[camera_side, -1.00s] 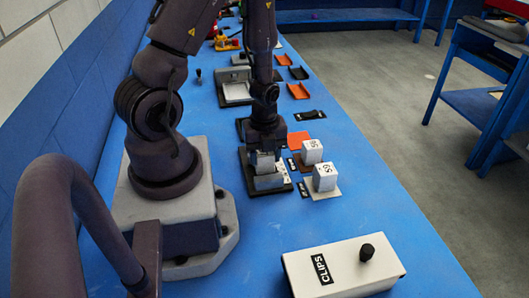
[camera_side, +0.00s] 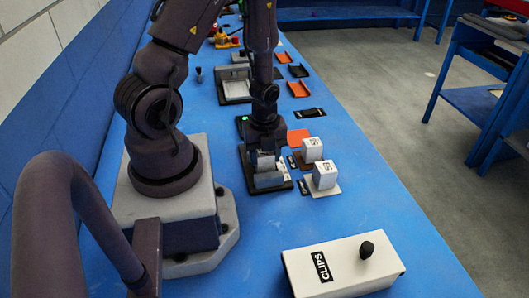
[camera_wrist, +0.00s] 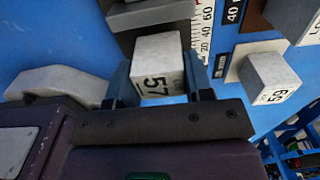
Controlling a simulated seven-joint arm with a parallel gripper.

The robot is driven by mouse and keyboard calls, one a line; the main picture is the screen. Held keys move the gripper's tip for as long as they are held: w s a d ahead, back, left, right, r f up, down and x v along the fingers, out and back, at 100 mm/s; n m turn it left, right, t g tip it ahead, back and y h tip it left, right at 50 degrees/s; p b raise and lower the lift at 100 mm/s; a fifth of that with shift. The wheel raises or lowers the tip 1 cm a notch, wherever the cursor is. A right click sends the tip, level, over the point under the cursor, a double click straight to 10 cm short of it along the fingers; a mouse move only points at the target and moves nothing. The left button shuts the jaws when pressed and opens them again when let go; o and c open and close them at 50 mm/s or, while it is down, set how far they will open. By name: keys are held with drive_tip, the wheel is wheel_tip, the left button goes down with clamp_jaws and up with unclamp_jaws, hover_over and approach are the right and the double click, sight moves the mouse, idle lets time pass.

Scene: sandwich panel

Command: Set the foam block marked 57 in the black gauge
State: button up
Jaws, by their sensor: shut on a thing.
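The foam block marked 57 (camera_wrist: 157,65) is pale grey and sits between the two fingers of my gripper (camera_wrist: 160,88), its number facing the wrist camera. In the side view my gripper (camera_side: 265,152) is low over the black gauge (camera_side: 286,186), shut on the block (camera_side: 263,161). The gauge has a grey jaw piece (camera_side: 268,180) and a white scale, which shows beside the block in the wrist view (camera_wrist: 203,35). Whether the block touches the gauge floor or its jaws I cannot tell.
A similar block marked 59 (camera_wrist: 272,78) stands on a light plate to the right; another block (camera_side: 312,149) stands behind it in the side view. An orange tray (camera_side: 298,136) lies farther back. A CLIPS box (camera_side: 343,266) is at the front. The bench's right side is clear.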

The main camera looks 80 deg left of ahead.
drive_tip(key=shift+f, duration=0.2)
drive_tip(key=o, duration=1.3)
drive_tip(key=shift+r, duration=4.25)
